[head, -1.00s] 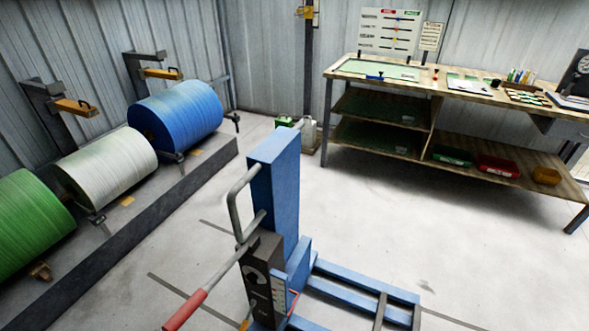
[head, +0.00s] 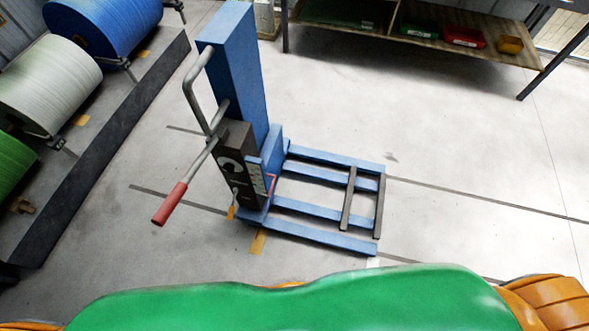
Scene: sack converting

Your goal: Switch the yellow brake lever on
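The blue hand stacker (head: 236,70) stands on the floor left of centre, with a grey loop handle (head: 190,88) and a red-gripped lever (head: 170,203) sticking out to the lower left. A small yellow-orange part (head: 231,212) shows low at the stacker's near side. It is too small to tell whether it is the yellow brake lever or how it is set. Neither of my grippers is in view, so nothing touches the stacker in this picture.
The stacker's blue forks (head: 330,238) reach right, with dark crossbars on them. Green, white (head: 50,82) and blue rolls (head: 105,28) stand along a dark plinth at left. A workbench (head: 470,46) stands at the back right. The floor right of the forks is clear.

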